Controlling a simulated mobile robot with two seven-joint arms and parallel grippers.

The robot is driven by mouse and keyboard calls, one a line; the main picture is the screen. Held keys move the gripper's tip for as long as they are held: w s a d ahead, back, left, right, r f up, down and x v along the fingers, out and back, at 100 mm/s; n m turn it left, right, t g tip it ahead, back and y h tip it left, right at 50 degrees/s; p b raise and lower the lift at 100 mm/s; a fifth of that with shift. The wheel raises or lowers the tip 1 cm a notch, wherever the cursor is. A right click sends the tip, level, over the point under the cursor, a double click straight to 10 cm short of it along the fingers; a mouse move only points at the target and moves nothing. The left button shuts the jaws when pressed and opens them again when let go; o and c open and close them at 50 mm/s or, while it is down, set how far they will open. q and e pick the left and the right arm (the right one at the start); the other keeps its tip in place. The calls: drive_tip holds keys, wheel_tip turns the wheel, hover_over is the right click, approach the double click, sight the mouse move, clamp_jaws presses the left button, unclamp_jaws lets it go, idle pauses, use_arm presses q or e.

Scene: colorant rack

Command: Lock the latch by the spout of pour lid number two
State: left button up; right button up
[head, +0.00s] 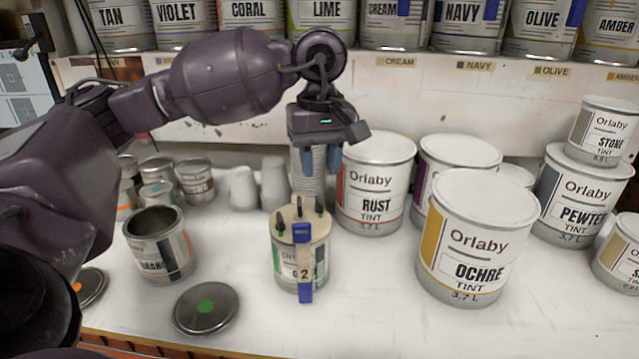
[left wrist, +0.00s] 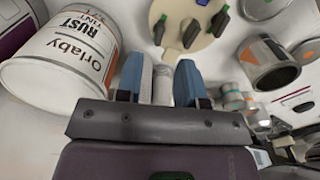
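Pour lid number two (head: 290,222) is a round beige lid on a small can (head: 287,262) on the white counter. Dark upright latch levers stand on its top. A strip with blue ends and the number 2 (head: 305,273) hangs down the can's front. In the left wrist view the lid (left wrist: 207,42) is at the top, with several dark and green levers. Which lever is by the spout, and whether it is locked, I cannot tell. My left gripper (head: 321,158) points down above and behind the lid, its blue fingers (left wrist: 160,82) apart and not touching it. My right gripper is not in view.
The RUST can (head: 372,185) stands close to the right of my gripper, with the OCHRE can (head: 474,240) nearer the front. An open can (head: 160,250) and a loose lid (head: 206,308) are at left. White cups (head: 243,188) stand behind. The front middle is clear.

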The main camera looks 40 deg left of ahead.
sight(320, 202)
use_arm(q)
wheel_tip(320, 202, up, 4)
drive_tip(key=shift+f, duration=0.1)
idle(0.6)
